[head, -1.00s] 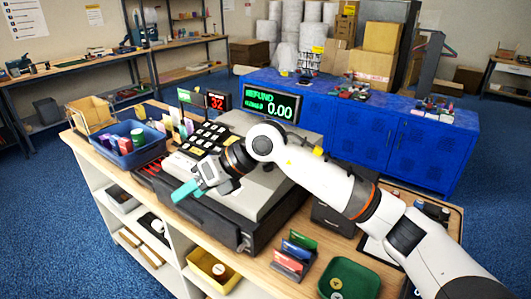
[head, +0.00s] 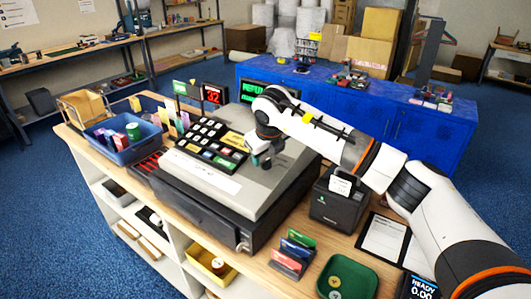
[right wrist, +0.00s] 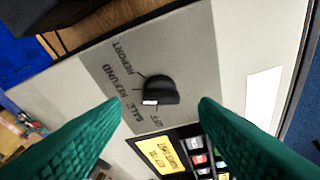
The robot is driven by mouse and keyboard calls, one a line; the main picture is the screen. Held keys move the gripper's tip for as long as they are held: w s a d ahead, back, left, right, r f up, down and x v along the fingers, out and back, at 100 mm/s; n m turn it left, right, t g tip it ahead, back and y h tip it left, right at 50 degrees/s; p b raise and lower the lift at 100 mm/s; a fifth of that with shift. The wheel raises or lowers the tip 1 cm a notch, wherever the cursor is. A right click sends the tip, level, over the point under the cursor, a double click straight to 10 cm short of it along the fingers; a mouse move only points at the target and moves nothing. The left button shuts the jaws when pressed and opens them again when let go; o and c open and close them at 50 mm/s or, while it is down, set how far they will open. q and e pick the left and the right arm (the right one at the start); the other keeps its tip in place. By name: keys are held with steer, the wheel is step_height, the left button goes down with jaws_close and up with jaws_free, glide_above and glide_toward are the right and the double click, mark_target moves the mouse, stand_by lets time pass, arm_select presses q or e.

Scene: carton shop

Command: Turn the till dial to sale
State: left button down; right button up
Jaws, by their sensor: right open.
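The grey till (head: 268,192) stands on the wooden counter, its keypad (head: 207,140) at the left of its top. The till dial (right wrist: 160,90) is a black knob with a white mark, ringed by the words REPORT, REFUND, SALE and OFF. In the head view the arm hides the dial, and the green display (head: 254,91) shows "REFU", the rest covered. My right gripper (right wrist: 162,104) is open and empty, its teal fingers to either side of the dial in the picture, apart from it. My left gripper is not in view.
A black receipt printer (head: 338,205) stands right of the till. A blue bin (head: 126,152) of goods is at its left. A green tray (head: 348,276) and upright coloured cards (head: 292,252) are in front. A blue cabinet (head: 425,140) stands behind.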

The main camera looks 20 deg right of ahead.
mark_target(266, 163)
steer(key=shift+x, duration=1.25)
steer(key=shift+a, duration=0.1)
steer(key=c, duration=1)
